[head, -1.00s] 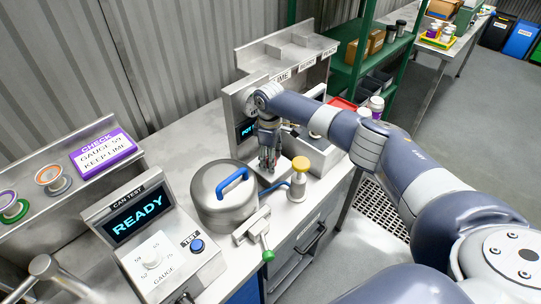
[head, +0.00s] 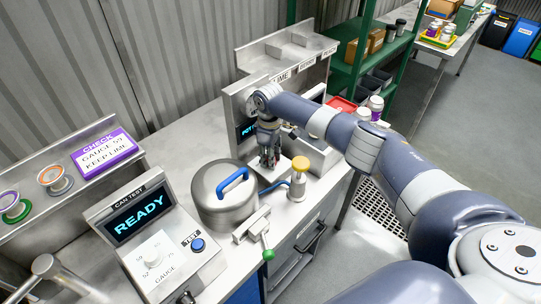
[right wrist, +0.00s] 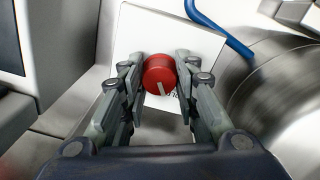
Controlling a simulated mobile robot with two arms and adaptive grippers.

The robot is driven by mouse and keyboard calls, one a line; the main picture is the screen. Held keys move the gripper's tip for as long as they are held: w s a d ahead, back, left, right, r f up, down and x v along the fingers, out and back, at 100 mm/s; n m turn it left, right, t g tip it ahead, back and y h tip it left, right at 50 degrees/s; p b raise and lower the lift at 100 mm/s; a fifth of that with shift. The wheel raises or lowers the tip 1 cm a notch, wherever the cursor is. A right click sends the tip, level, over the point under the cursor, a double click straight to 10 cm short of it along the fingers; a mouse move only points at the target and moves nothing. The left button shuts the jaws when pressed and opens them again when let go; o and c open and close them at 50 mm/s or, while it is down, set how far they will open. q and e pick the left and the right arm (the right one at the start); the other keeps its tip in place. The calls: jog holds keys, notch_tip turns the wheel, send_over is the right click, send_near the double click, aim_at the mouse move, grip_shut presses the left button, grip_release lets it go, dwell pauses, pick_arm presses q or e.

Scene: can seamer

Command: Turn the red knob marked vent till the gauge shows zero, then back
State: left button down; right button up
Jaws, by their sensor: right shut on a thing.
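The red knob (right wrist: 160,74) shows in the right wrist view on a white plate (right wrist: 150,30), with a pale pointer line on its face. Lettering beside it is mostly covered. My right gripper (right wrist: 161,82) is shut on the knob, one finger on each side. In the head view my right gripper (head: 269,160) points down at the machine behind the steel pot, and the knob is hidden by the fingers. I cannot make out a gauge needle; a white dial marked GAUGE (head: 153,255) is on the can test box. My left gripper is not in view.
A steel pot with a blue handle (head: 224,196) stands close to the right gripper. A yellow-topped post (head: 299,178) and a green-tipped lever (head: 264,243) are near it. The can test box (head: 142,218) reads READY. A purple check sign (head: 104,152) stands behind.

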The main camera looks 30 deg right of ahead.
jog(key=m, duration=0.1)
jog(key=m+p, duration=0.1)
jog(key=shift+r+m, duration=0.2)
jog(key=shift+m, duration=0.1)
jog(key=m+p, duration=0.2)
jog(key=m, duration=0.2)
jog(key=shift+w, duration=0.1)
jog(key=m+p, duration=0.1)
jog(key=m, duration=0.3)
jog(key=shift+w+m+p, duration=0.15)
jog(key=shift+m+p, duration=0.5)
jog(key=shift+m, duration=1.45)
jog(key=o, duration=1)
jog(key=shift+o, duration=0.4)
jog(key=shift+f, duration=0.1)
